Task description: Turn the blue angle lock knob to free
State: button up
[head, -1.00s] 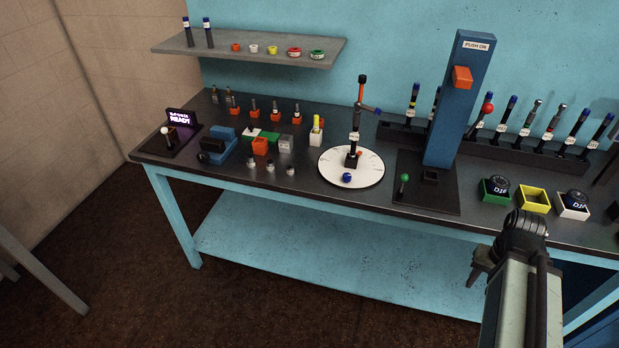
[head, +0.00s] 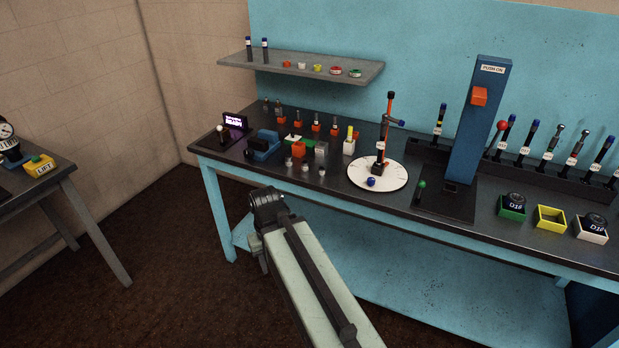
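The blue angle lock knob (head: 371,182) is a small blue ball at the front of a round white dial plate (head: 396,180) on the bench. The knob's setting cannot be read at this size. My arm reaches up from the bottom of the view, and its end is left of and nearer than the dial, apart from the knob. Part of my gripper (head: 260,246) shows beside the arm link; its fingers are mostly hidden, so their opening cannot be told.
A blue column (head: 479,125) with an orange block and a green-knobbed lever (head: 421,190) stand right of the dial. Small fittings and blocks (head: 298,150) crowd the bench to the left. A shelf (head: 310,66) hangs above. A second table (head: 60,200) is at far left.

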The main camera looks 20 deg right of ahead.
aim_at(370, 181)
jog(key=u, duration=0.65)
jog(key=i, duration=1.05)
jog(key=z, duration=0.05)
